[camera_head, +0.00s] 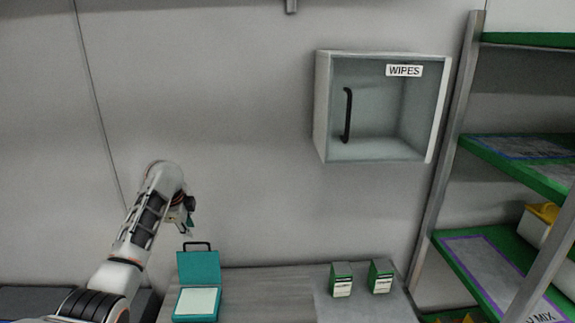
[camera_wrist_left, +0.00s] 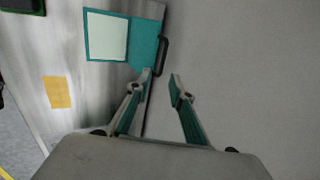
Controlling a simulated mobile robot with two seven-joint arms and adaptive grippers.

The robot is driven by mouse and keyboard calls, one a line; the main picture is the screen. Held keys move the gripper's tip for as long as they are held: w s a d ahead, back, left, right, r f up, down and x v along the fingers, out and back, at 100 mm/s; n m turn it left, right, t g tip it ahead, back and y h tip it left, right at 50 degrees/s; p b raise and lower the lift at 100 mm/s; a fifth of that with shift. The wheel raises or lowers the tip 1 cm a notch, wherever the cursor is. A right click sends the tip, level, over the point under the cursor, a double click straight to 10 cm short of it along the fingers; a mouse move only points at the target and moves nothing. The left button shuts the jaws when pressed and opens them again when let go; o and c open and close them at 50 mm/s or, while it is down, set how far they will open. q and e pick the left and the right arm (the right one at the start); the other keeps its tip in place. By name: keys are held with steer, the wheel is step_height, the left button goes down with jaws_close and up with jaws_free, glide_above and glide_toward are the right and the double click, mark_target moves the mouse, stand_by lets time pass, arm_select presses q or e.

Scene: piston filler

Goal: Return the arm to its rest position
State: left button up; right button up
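My left arm comes in from the lower left in the head view, with its gripper (camera_head: 186,222) raised in front of the wall, above the teal case (camera_head: 198,268). The case stands on the worktop with its lid up, a pale panel inside and a dark handle on top. In the left wrist view, the left gripper (camera_wrist_left: 161,76) has its two fingers apart with nothing between them. The case (camera_wrist_left: 147,33) and its handle (camera_wrist_left: 163,56) show beyond the fingertips; I cannot tell the exact gap. My right gripper is in neither view.
A glass-fronted WIPES cabinet (camera_head: 322,110) hangs on the wall. Two green-and-white cartons (camera_head: 342,280) (camera_head: 381,276) stand on the worktop (camera_head: 262,290). Green shelving (camera_head: 447,150) stands at right. An orange patch (camera_wrist_left: 57,92) shows in the wrist view. The wall area between arm and cabinet is clear.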

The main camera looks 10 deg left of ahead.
arm_select(q)
steer(key=s+d+f+n+t+y, duration=0.1)
steer(key=s+d+f+n, duration=0.1)
steer(key=s+f, duration=0.65)
steer(key=s+d+f+n+y, duration=0.25)
steer(key=s+f, duration=0.35)
steer(key=s, duration=0.5)
steer(key=s+d+r+n+t, duration=0.1)
steer(key=s+d+r+n, duration=0.15)
steer(key=s, duration=0.85)
steer(key=s+d+r+n+t, duration=0.1)
steer(key=s+r, duration=0.2)
steer(key=s, duration=0.8)
steer(key=w+d+f+n+t+h, duration=0.2)
steer(key=d+f+h, duration=0.5)
steer(key=d+f, duration=0.7)
steer(key=shift+w+d+f+n+t, duration=0.15)
steer(key=shift+w+d+n+t, duration=0.2)
steer(key=shift+d+t, duration=0.45)
steer(key=shift+s+d+h, duration=0.1)
steer(key=shift+h, duration=0.15)
